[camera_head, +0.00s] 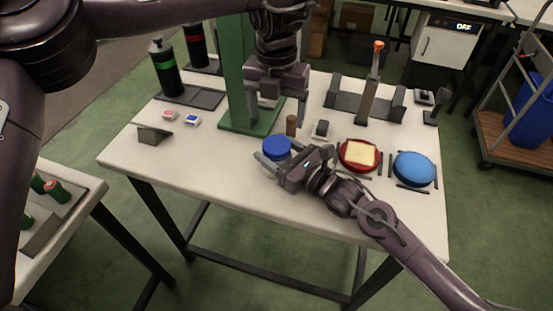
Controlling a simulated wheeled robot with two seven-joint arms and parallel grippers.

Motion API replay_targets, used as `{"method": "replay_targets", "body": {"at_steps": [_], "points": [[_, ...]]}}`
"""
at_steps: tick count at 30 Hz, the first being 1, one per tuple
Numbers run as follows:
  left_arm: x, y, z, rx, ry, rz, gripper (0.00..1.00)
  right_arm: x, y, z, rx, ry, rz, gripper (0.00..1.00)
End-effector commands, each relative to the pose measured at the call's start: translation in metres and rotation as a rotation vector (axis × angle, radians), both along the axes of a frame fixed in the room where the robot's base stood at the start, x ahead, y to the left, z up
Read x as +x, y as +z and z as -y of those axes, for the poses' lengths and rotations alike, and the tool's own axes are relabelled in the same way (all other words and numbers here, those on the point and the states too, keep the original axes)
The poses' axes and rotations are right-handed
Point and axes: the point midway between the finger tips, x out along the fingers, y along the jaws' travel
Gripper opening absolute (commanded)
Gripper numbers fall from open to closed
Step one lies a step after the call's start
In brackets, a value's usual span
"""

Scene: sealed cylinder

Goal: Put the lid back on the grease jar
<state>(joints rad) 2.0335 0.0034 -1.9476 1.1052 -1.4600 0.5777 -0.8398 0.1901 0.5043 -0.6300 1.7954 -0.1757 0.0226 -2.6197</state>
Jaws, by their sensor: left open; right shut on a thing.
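A round blue-topped piece (277,147) stands near the front middle of the white table, between the fingers of my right gripper (270,163), which is shut on it. It looks like the grease jar with the blue lid at its top, but I cannot tell whether the lid is seated. My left gripper (276,108) points down behind and above it, beside the green column. Its fingers are apart, with nothing seen between them.
A green column (235,75) on a base stands behind. A small brown cylinder (291,125) is close behind the blue top. To the right are a red dish (346,164) with a yellow pad and a blue disc (415,168).

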Motion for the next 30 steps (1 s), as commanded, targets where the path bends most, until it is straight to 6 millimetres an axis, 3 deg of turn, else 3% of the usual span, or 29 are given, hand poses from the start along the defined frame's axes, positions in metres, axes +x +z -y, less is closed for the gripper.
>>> {"method": "replay_targets", "body": {"at_steps": [1,3,6,9,14,30], "points": [[0.0000,0.0000,0.0000,0.000,0.000,0.000,0.79,-0.0001,-0.0001,0.0001,0.000,0.000,0.000,0.33],[0.0000,0.0000,0.0000,0.000,0.000,0.000,0.79,-0.0001,0.0000,0.0001,0.000,0.000,0.000,0.24],[0.0000,0.0001,0.0001,0.000,0.007,0.000,0.70,-0.0001,0.0000,0.0001,0.001,0.000,-0.001,0.11],[0.0002,0.0002,0.0004,0.000,0.054,0.001,0.70,-0.0001,0.0000,0.0001,0.000,0.000,0.000,0.00],[0.0007,0.0005,0.0017,-0.002,0.271,0.007,0.70,-0.0001,-0.0001,0.0001,0.001,0.000,-0.001,0.00],[0.0018,0.0001,0.0049,-0.014,1.399,0.007,0.70,0.0000,-0.0001,0.0001,0.001,0.000,-0.001,0.00]]}}
